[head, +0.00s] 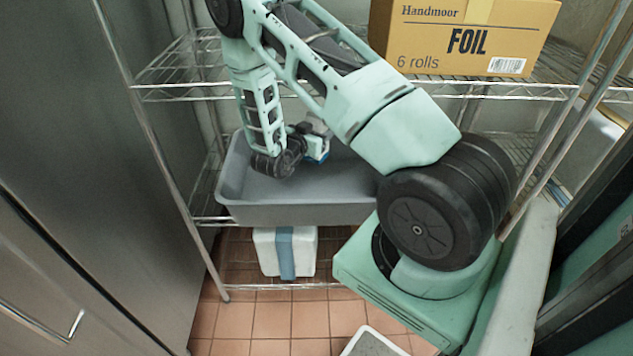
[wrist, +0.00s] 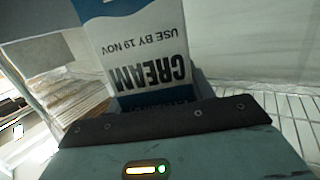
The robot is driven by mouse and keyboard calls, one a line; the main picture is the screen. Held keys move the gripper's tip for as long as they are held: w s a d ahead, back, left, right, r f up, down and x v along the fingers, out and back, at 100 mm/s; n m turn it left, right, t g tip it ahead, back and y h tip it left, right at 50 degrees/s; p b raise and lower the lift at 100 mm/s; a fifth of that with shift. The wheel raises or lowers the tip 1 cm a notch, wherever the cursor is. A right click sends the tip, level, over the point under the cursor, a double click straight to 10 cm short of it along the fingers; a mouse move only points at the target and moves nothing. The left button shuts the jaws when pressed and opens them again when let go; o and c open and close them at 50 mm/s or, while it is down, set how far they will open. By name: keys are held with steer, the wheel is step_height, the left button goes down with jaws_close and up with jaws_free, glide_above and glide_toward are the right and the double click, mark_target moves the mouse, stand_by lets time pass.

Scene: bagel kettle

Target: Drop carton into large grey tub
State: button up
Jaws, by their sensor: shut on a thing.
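The carton (wrist: 140,50) is white and blue with upside-down "CREAM" lettering and fills the upper middle of the wrist view. In the head view a small blue and white part of it (head: 318,152) shows beyond my wrist. My gripper (head: 305,138) is shut on the carton; its fingers are mostly hidden by my wrist. The large grey tub (head: 300,212) stands on the wire rack's middle shelf. My gripper and the carton appear over the tub's back part. Their height above its floor is hard to tell. My arm hides the tub's right side.
A cardboard foil box (head: 465,38) stands on the upper wire shelf (head: 160,92), above and right of the tub. A white box with a blue band (head: 268,250) is on the low shelf below. Rack posts stand at both sides. The tub's visible floor looks empty.

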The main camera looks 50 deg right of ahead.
steer(key=shift+f, duration=0.35)
steer(key=o, duration=1.4)
steer(key=shift+o, duration=0.2)
steer(key=b+v, duration=0.1)
steer(key=v, duration=1.6)
steer(key=shift+a, duration=0.25)
